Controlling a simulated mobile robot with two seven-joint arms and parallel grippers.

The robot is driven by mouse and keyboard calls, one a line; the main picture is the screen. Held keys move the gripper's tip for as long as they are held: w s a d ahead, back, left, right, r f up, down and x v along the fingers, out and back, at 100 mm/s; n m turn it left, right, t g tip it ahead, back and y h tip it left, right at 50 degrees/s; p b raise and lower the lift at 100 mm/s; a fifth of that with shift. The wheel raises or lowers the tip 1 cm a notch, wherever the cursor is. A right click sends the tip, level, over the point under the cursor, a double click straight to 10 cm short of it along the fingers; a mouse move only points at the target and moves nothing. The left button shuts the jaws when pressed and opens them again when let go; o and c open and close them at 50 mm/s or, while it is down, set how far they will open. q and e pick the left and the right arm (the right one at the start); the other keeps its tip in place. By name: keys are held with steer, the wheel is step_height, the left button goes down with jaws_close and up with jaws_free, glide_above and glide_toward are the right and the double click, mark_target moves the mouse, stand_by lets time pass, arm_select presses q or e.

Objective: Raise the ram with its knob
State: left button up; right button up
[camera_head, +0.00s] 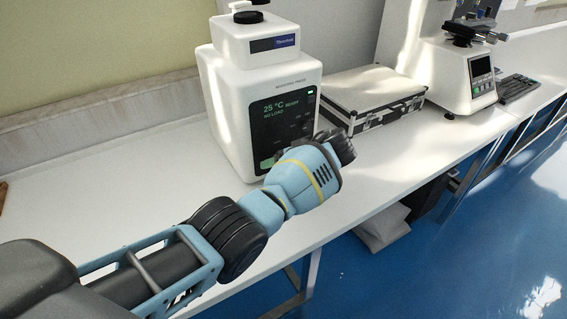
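A white bench machine (228,112) stands on the bench at upper middle, with a dark front panel (286,112) that reads 25 °C, ready, no load. A white block (237,38) on its top carries a black round part (248,17). I cannot tell which part is the ram knob; my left arm covers the lower right of the front panel. My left gripper (345,146) is at the panel's lower right corner, its dark end seen from behind. Its fingers are mostly hidden, so its opening and any contact cannot be made out. My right gripper is not in view.
A silver-edged case (374,88) lies right of the machine, close beyond my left gripper. A white tester (447,75) with a screen and a keyboard (516,88) stand farther right.

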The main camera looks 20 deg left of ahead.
arm_select(q)
steer(key=v, duration=0.7)
steer(key=shift+d+r+p, duration=0.25)
steer(key=shift+d+p, duration=0.05)
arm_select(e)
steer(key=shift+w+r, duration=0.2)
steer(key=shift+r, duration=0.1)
arm_select(q)
steer(key=shift+s, duration=0.1)
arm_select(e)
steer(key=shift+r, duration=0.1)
